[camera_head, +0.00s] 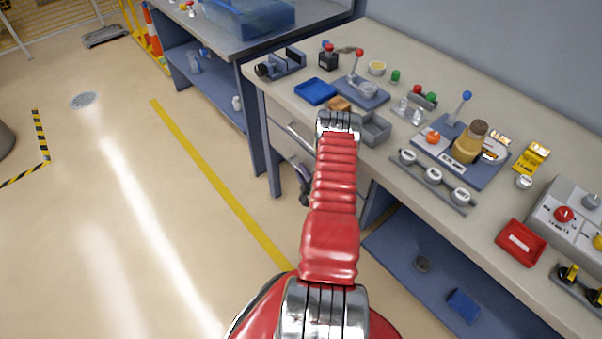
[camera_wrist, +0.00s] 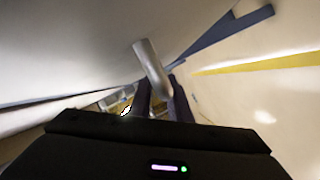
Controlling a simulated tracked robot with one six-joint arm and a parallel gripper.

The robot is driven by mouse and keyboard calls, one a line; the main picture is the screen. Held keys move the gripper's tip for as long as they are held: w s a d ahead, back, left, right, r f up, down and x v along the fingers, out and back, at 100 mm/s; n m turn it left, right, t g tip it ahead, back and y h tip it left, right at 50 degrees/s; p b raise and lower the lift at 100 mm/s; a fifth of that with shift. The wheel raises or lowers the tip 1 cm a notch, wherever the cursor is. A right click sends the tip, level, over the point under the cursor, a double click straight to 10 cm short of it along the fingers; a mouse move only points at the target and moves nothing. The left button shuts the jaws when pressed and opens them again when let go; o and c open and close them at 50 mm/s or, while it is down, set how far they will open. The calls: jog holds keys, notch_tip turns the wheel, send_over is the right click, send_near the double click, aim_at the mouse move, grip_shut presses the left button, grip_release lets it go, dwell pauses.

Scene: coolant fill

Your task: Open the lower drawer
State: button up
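The drawer unit sits under the workbench in the head view. Its upper drawer front (camera_head: 284,113) is light grey with a bar handle. The lower drawer front (camera_head: 283,151) is below it, partly hidden by my arm; I see no clear gap showing it pulled out. My gripper (camera_head: 304,191) is low beside the lower drawer, mostly hidden behind my red arm. In the wrist view, a silver bar handle (camera_wrist: 149,62) runs toward my gripper (camera_wrist: 161,100). Its near end shows between the dark fingers, with a gap beside it. The fingers look apart; contact cannot be told.
The bench top (camera_head: 408,67) holds a blue tray (camera_head: 316,91), a grey bin (camera_head: 374,129), levers and gauges. A blue lower shelf (camera_head: 405,245) is to the right. Open floor with a yellow line (camera_head: 216,180) lies to the left.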

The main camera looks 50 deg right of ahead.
jog(key=shift+c, duration=0.4)
grip_shut()
